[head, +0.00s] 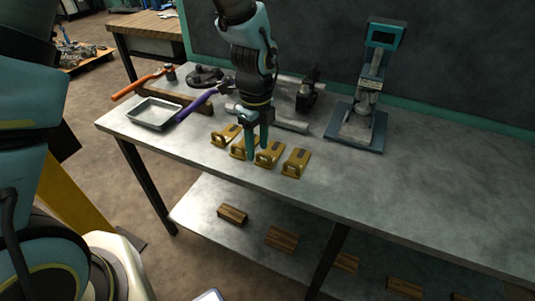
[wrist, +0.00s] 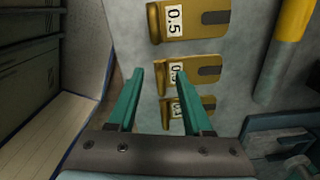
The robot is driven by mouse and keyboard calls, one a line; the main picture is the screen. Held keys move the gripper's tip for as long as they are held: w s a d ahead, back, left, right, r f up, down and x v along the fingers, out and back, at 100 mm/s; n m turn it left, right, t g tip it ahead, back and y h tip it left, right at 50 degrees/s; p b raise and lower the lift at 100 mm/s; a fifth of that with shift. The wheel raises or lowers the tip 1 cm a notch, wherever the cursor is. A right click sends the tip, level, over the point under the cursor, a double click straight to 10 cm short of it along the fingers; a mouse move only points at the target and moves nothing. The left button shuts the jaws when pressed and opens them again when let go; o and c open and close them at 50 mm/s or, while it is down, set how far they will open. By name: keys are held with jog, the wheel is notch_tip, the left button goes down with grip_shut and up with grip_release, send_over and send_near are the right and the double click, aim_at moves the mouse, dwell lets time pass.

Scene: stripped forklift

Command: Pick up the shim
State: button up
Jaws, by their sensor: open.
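Several brass-coloured shims lie in a row on the grey metal workbench: one at the left end (head: 224,135), one partly hidden behind my gripper (head: 238,151), one to its right (head: 270,155) and one at the right end (head: 296,163). In the wrist view the upper shim (wrist: 215,17) has a white label reading 0.5. The middle shim (wrist: 208,70) has a label partly covered by a finger, and the lower shim (wrist: 206,103) is partly hidden too. My gripper (wrist: 160,74) is open and empty, its teal fingers pointing down over the row. I cannot tell whether they touch a shim.
A metal tray (head: 154,113), an orange-handled tool (head: 139,85) and a purple-handled tool (head: 197,104) lie left of the shims. A gauge stand (head: 362,125) stands at the right rear. The bench's right side is clear. Wooden blocks (head: 281,238) lie on the lower shelf.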

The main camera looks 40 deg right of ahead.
jog(key=shift+f, duration=1.05)
grip_shut()
